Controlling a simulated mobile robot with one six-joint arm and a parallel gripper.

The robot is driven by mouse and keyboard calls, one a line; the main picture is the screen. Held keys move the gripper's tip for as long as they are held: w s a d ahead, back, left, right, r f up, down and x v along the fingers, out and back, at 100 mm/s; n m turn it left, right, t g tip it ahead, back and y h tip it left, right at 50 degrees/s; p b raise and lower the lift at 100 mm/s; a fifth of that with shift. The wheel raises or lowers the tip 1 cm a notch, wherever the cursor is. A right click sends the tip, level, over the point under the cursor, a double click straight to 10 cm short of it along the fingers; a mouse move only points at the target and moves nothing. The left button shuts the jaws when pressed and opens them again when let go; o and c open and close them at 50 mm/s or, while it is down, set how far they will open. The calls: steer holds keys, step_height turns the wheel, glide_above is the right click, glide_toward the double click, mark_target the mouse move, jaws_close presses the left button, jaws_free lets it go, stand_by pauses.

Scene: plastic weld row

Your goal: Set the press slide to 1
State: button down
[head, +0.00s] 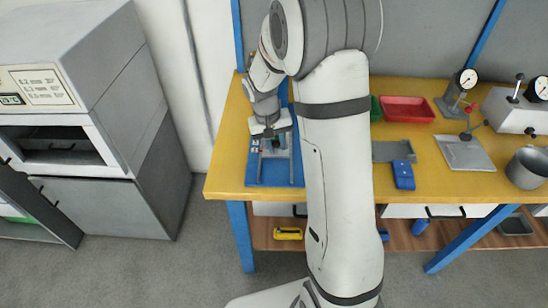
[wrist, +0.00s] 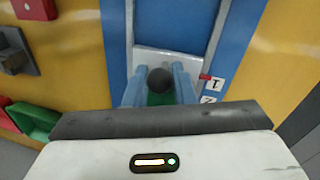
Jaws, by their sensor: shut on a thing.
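The press slide is a pale plate (wrist: 162,60) on a blue base (head: 268,180) at the left end of the yellow bench. Its round dark knob (wrist: 160,78) stands between the two light blue fingers of my gripper (wrist: 160,88), which is shut on it. A red pointer (wrist: 205,77) at the slide's right side lies beside the label 1 (wrist: 216,85), near its upper edge in the wrist view. Label 2 is partly cut off below it. In the head view my gripper (head: 270,130) is over the press and hides its middle.
A grey machine (head: 80,90) stands left, across a floor gap.

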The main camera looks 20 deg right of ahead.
steer(key=shift+w+d, duration=0.2)
steer(key=shift+w, duration=0.5)
steer(key=c, duration=1.5)
jaws_free()
steer(key=shift+c, duration=0.2)
step_height(320, 180, up, 8)
steer(key=a, duration=0.1)
steer(key=shift+a+f, duration=0.15)
steer(key=shift+a, duration=0.1)
